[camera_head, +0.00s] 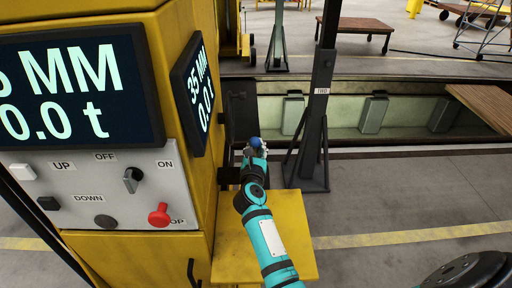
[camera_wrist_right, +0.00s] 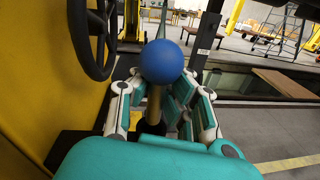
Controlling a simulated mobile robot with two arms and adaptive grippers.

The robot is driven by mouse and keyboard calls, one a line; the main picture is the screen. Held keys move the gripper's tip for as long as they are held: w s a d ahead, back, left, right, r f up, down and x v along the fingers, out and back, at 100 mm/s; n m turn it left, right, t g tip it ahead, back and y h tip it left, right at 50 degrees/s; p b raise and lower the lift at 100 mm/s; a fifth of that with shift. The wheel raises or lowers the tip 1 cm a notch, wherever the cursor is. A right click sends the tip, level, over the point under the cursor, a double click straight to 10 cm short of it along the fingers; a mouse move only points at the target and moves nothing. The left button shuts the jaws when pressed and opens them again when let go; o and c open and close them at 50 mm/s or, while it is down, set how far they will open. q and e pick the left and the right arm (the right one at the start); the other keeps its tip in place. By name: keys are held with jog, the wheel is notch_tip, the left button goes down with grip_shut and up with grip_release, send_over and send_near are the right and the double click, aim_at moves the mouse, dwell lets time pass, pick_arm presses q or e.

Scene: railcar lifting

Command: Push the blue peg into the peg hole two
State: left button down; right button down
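The blue peg (camera_wrist_right: 162,61) shows in the right wrist view as a round blue head on an upright brass-coloured stem. Its lower end meets a dark part and is partly hidden by my teal wrist. In the head view, the blue head (camera_head: 255,142) sits at the end of my right arm, beside the yellow machine. My right gripper (camera_wrist_right: 160,92) has its fingers on both sides of the stem, below the head. The head covers the fingertips, so I cannot tell whether they grip. Peg hole two cannot be made out. My left gripper is not in view.
The yellow machine (camera_head: 120,248) carries screens and a control panel (camera_head: 100,190) on the left. A black handwheel (camera_wrist_right: 92,38) is close to my right gripper. A dark post (camera_head: 318,105) stands just right of it. Behind is a floor pit (camera_head: 345,108); open floor lies at right.

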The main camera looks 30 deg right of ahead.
jog(key=shift+f+b, duration=1.55)
jog(key=shift+f, duration=0.15)
